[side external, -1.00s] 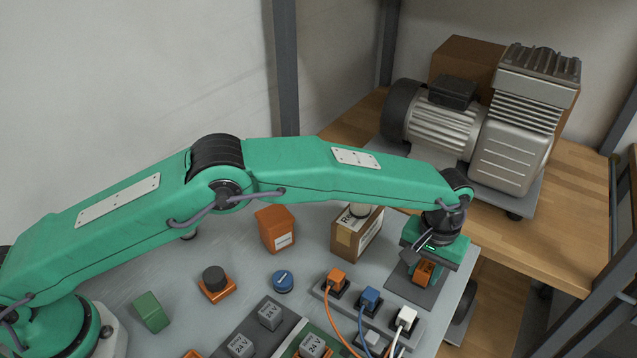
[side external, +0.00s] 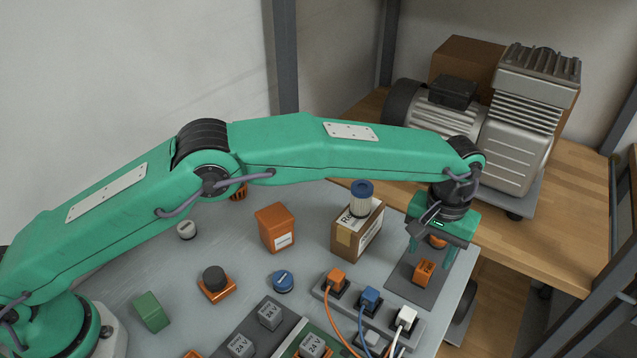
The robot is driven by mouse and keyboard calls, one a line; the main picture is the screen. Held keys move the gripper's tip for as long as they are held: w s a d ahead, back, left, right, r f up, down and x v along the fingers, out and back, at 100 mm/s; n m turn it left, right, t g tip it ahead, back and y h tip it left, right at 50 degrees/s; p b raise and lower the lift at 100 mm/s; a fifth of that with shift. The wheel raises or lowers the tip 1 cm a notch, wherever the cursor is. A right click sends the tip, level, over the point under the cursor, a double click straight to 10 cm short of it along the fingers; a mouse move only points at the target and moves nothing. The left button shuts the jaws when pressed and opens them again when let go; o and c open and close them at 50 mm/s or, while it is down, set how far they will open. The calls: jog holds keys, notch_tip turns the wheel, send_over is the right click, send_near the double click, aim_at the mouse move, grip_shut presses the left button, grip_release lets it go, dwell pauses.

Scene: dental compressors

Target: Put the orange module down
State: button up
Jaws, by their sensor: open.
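The small orange module (side external: 424,273), with dark lettering on its face, rests on the dark grey pad (side external: 401,288) near the table's right edge. My gripper (side external: 432,257) is open and empty. Its fingers point down just above and behind the module in the picture, apart from each other. Another small orange part (side external: 438,241) shows between the fingers, partly hidden by the gripper.
A cardboard box (side external: 350,238) with a blue-capped filter (side external: 361,197) on it stands left of the pad. A socket strip (side external: 380,318) with orange, blue and white plugs lies in front. A large compressor (side external: 480,125) stands on the wooden bench behind.

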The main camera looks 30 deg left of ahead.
aim_at(424, 265)
notch_tip(424, 265, up, 6)
jog(key=shift+r, duration=0.2)
dwell(0.5)
jog(key=s+a+r+t+h, duration=0.1)
jog(key=s+a+r, duration=0.2)
jog(key=a+r, duration=0.8)
jog(key=s+a+r+t, duration=0.25)
jog(key=a+r, duration=0.35)
jog(key=a, duration=0.8)
jog(key=s+a+f+t, duration=0.1)
jog(key=s+a+f, duration=0.2)
jog(key=s+a, duration=0.5)
jog(key=s+a+f+t+y, duration=0.1)
jog(key=s+a+f, duration=0.2)
jog(key=s+a, duration=0.5)
jog(key=s, duration=0.5)
jog(key=shift+a, duration=0.35)
